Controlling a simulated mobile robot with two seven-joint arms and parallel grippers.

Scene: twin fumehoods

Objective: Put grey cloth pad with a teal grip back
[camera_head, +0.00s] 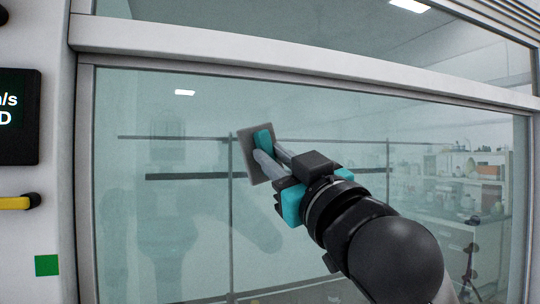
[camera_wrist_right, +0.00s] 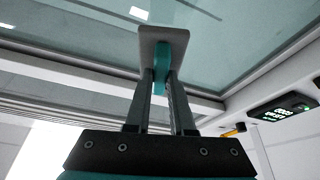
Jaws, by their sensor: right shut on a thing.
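The grey cloth pad (camera_head: 247,160) is held up in front of the glass sash (camera_head: 180,110) of the fumehood. Its teal grip (camera_head: 264,140) sits between the fingers of my right gripper (camera_head: 271,158), which is shut on it. In the right wrist view the pad (camera_wrist_right: 150,45) is at the fingertips, with the teal grip (camera_wrist_right: 162,80) between the two fingers. The pad's face is turned towards the glass; I cannot tell whether it touches. My left gripper is not in view.
The sash's white frame bar (camera_head: 250,52) runs across above the pad. At left stand a dark display (camera_head: 18,117), a yellow handle (camera_head: 14,203) and a green square (camera_head: 47,265) on the white post. Shelves with bottles show at right in the glass.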

